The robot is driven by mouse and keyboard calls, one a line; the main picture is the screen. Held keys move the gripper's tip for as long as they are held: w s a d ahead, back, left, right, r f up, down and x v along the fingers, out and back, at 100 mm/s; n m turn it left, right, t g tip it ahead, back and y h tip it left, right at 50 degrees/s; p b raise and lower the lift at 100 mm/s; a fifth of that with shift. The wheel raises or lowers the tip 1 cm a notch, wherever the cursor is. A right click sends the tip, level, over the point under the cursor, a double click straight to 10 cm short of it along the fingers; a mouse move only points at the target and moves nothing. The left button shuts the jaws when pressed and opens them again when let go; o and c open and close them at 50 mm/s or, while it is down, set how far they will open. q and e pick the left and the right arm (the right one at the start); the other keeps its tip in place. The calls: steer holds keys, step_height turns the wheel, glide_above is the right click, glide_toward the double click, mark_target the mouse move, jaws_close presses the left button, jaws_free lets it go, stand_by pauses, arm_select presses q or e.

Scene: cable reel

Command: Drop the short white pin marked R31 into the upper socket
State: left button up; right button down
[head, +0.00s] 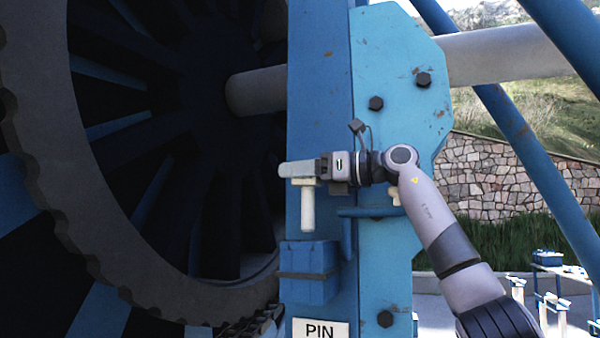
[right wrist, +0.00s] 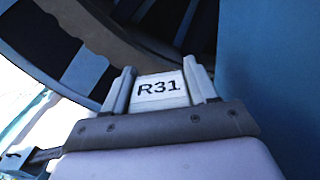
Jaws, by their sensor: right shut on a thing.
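The short white pin (head: 308,209) hangs upright, shaft down, from my right gripper (head: 298,169) in the head view. In the right wrist view its white head marked R31 (right wrist: 160,90) sits between the two fingers, which are shut on it. A blue block with a dark band (head: 308,287) is fixed to the blue post below the pin. The pin's lower end is above this block and apart from it. The block looks like a socket, but its opening does not show clearly. My left gripper is not in view.
The blue post (head: 318,100) stands close behind my right gripper. A large toothed reel (head: 45,130) fills the left. A blue bar (head: 372,212) sticks out below my wrist. A white PIN sign (head: 320,330) is under the block. Blue stands with white pieces (head: 553,300) are at the lower right.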

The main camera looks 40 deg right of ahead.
steer(key=shift+f+b, duration=0.65)
steer(key=shift+f, duration=0.5)
steer(key=shift+p, duration=0.35)
steer(key=shift+f, duration=0.15)
